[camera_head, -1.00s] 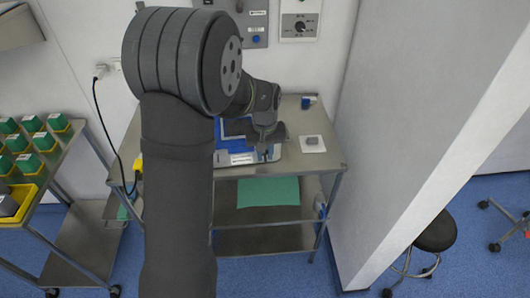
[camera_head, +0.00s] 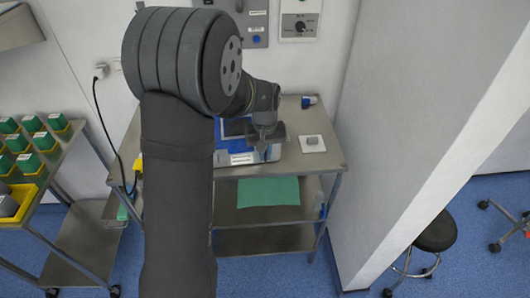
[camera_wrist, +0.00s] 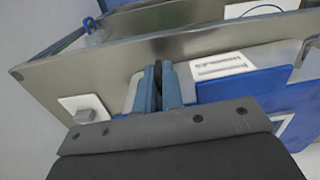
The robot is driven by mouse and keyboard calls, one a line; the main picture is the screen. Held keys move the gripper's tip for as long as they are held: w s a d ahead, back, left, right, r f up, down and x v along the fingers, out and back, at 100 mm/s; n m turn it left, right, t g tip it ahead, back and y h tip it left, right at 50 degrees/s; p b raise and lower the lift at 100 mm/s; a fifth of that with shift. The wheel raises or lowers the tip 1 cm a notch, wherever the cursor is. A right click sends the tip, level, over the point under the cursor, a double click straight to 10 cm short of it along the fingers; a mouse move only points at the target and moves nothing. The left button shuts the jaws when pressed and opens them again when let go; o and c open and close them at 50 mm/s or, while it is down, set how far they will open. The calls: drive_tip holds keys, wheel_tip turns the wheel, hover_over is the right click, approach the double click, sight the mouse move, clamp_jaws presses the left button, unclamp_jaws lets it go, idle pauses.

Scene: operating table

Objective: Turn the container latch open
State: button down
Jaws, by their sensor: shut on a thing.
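The blue container (camera_head: 230,127) sits on the steel table, with a white label (camera_head: 243,158) on its pale front side. In the wrist view the container's blue part (camera_wrist: 245,95) and the white label (camera_wrist: 220,66) lie right of the fingers. My gripper (camera_head: 263,153) is at the container's front side, right of the label. In the wrist view my gripper (camera_wrist: 158,84) has its two blue-grey fingers close together on the container's edge, shut on the latch. The latch itself is mostly hidden between the fingers.
A small grey block on a white square plate (camera_head: 304,149) lies right of the container. A blue-and-white item (camera_head: 309,101) stands at the table's back right corner. A green cloth (camera_head: 268,192) lies on the lower shelf. A white wall column (camera_head: 400,130) rises to the right.

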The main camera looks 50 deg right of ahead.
idle(0.4)
drive_tip(key=c, duration=1.8)
unclamp_jaws()
wheel_tip(320, 180, up, 18)
drive_tip(key=shift+f, duration=0.25)
